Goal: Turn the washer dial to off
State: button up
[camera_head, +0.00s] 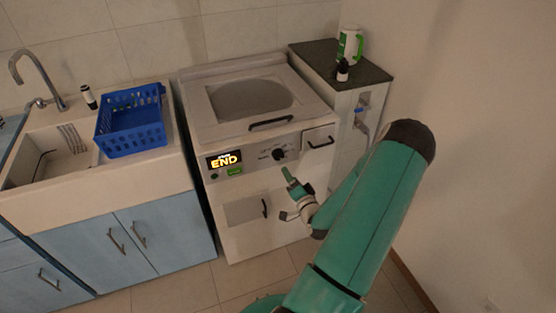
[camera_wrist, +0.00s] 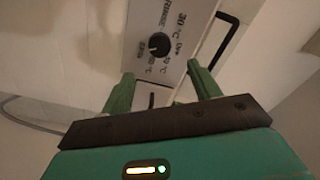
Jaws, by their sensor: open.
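The washer (camera_head: 232,200) is a white top-loading machine with a front control panel. Its display (camera_head: 225,160) shows "END" in yellow, with a green button below it. The dial (camera_head: 279,154) is a dark round knob on the right part of the panel.
A sink counter with a blue basket (camera_head: 132,120) and a small bottle (camera_head: 88,97) stands left of the washer. A dark-topped cabinet (camera_head: 340,62) on the right holds a green-and-white container (camera_head: 349,45) and a small dark-capped bottle (camera_head: 343,70). The drawer handle (camera_head: 320,143) sits right of the dial.

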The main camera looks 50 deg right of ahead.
aim_at(279, 157)
jog(key=x, duration=1)
jog(key=shift+w+d, duration=0.2)
jog(key=shift+w, duration=0.1)
jog(key=c, duration=1)
